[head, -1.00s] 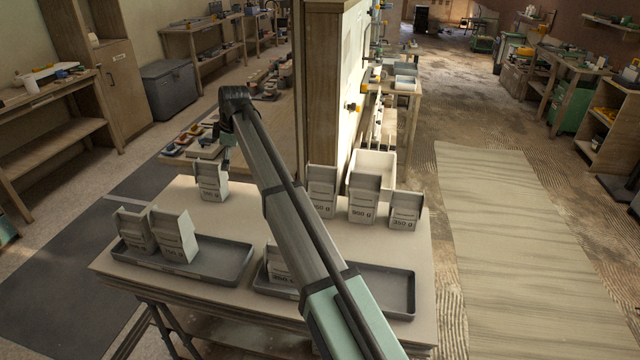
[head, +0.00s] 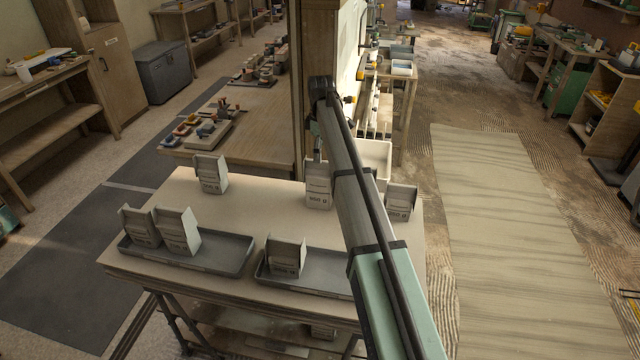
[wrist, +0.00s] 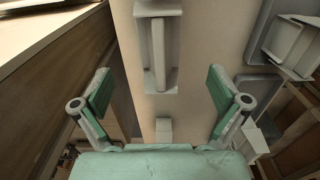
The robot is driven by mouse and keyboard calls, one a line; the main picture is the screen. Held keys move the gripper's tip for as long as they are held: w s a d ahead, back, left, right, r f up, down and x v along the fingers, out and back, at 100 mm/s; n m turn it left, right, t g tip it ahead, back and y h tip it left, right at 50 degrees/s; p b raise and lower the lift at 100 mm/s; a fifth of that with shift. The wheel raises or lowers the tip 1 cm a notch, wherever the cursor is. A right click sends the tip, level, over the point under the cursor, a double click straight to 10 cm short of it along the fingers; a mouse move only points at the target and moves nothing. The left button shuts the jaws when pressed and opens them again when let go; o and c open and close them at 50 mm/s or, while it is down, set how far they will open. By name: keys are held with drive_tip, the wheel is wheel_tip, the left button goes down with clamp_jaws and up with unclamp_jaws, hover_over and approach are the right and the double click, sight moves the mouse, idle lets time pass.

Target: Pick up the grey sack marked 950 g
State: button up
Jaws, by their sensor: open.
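Several grey sacks with printed weights stand on the table, with the marks too small or blurred to read surely. One sack (head: 318,187) stands at the back of the table, partly behind my arm; its mark seems to end in 50 g, so I cannot tell whether it is the 950 g one. Another sack (head: 401,201) stands right of my arm. My gripper (wrist: 162,92) is open and empty in the wrist view. In the head view my gripper is mostly hidden above the back sack.
A sack (head: 210,174) stands alone at the back left. The left tray (head: 225,257) holds two sacks; the right tray (head: 325,285) holds one (head: 286,256) and is partly hidden by my arm. A white bin (head: 378,155) and a wooden post stand behind. The table's middle is clear.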

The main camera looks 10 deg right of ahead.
sight(320, 168)
drive_tip(key=shift+a+f+p, duration=0.1)
drive_tip(key=shift+f+p, duration=1.6)
drive_tip(key=shift+f, duration=2.8)
clamp_jaws()
drive_tip(key=shift+w+r, duration=0.1)
